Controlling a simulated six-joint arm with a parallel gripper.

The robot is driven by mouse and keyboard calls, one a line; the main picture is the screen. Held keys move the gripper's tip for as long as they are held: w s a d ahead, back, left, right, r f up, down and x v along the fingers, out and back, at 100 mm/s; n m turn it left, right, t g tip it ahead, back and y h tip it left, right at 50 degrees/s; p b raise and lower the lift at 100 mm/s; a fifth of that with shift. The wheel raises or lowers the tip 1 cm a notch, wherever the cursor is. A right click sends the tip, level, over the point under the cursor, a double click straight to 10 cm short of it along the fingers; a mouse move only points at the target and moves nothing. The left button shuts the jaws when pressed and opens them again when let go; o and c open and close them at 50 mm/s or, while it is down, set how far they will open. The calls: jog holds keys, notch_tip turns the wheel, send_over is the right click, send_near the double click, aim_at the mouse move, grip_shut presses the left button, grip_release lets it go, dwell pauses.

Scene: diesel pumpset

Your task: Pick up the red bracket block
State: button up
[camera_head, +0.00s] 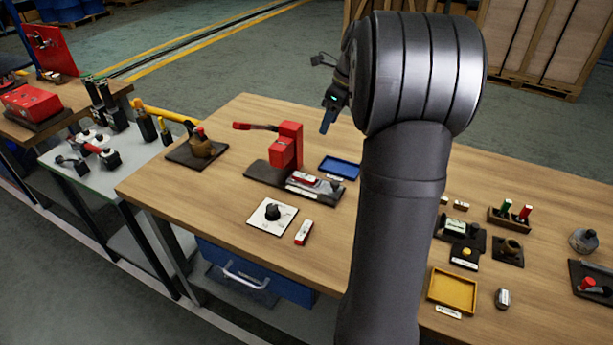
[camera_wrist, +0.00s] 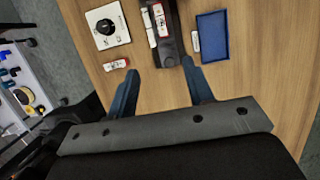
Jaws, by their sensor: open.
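A small red and white block (camera_head: 304,232) lies on the wooden table beside the white dial plate; it also shows in the wrist view (camera_wrist: 116,64), left of my fingers. Another red and white piece (camera_head: 304,178) sits on the dark base of the red lever press (camera_head: 286,147). I cannot tell for certain which one is the red bracket block. My gripper (camera_wrist: 162,84) is open and empty, with its two blue fingers apart above bare wood. In the head view one blue fingertip (camera_head: 328,121) shows above the table's back part; my arm hides the rest.
A blue tray (camera_head: 339,167) lies right of the press. The white dial plate (camera_head: 272,216) has a raised black knob. A yellow tray (camera_head: 452,291) and several small fixtures stand right of my arm. Bare wood lies around the loose block.

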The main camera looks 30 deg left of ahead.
jog(key=a+f+h, duration=0.3)
jog(key=a, duration=0.4)
send_over(304, 176)
notch_tip(304, 176, down, 12)
jog(key=shift+w, duration=0.15)
jog(key=shift+f, duration=2.65)
grip_shut()
jog(key=shift+r, duration=0.1)
jog(key=shift+r, duration=0.6)
jog(key=r, duration=0.2)
jog(key=d+r, duration=0.1)
jog(key=shift+d+r, duration=0.2)
jog(key=shift+r, duration=0.15)
jog(key=d+r, duration=0.6)
jog(key=d, duration=0.4)
jog(key=shift+d, duration=0.2)
